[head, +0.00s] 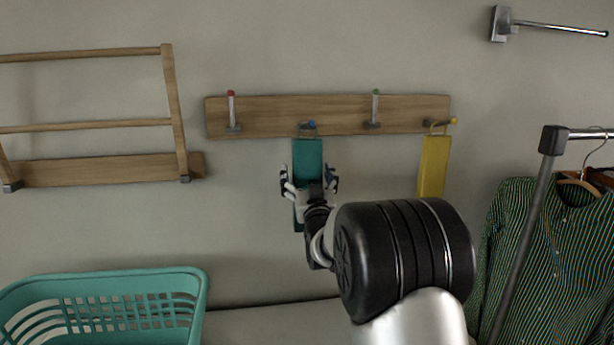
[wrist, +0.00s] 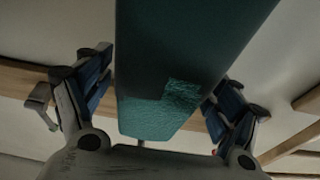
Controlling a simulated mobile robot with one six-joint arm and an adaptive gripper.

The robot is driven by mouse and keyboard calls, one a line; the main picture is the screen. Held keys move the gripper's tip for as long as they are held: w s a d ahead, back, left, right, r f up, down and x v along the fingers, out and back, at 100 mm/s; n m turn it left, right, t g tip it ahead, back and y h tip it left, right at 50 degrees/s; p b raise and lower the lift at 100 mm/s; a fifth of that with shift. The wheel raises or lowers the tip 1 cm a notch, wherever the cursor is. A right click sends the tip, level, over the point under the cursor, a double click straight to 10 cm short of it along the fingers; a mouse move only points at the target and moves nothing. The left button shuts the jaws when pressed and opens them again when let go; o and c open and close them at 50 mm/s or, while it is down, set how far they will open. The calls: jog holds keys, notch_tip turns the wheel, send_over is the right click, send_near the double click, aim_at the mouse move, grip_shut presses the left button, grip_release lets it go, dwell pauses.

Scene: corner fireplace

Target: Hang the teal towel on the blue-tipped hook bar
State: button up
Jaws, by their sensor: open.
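The teal towel (head: 308,153) hangs upright below the blue-tipped hook bar (head: 310,125) on the wooden wall rack. A small loop at its top meets the hook bar, and it looks to be around it, though the detail is small. My gripper (head: 309,183) is open, with one finger on each side of the towel's lower part. In the wrist view, the towel (wrist: 180,60) runs between the spread blue-padded fingers of my gripper (wrist: 165,95), with gaps visible at both sides. My wrist hides part of the towel's lower end.
The wooden rack (head: 270,115) also carries red-tipped (head: 231,108), green-tipped (head: 375,108) and yellow-tipped (head: 452,121) bars. A yellow towel (head: 433,165) hangs from the last. A wooden drying frame (head: 175,110) is at left, a teal basket (head: 195,300) below, and a clothes rail (head: 537,200) with shirts at right.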

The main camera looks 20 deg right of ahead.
jog(key=shift+f, duration=0.1)
jog(key=s+a+f+n+g+y, duration=0.1)
jog(key=s+a+f+g, duration=0.4)
jog(key=s, duration=1)
jog(key=s+a+f+n+g+y, duration=0.1)
jog(key=s+a+f+g+y, duration=0.2)
jog(key=s, duration=1.3)
jog(key=s+a+f+n+g+y, duration=0.1)
jog(key=s+a+f+g, duration=0.7)
jog(key=s+a, duration=0.4)
jog(key=s, duration=0.4)
jog(key=shift+s+a+f+y, duration=0.2)
jog(key=shift+f+y, duration=0.1)
jog(key=shift+y, duration=0.1)
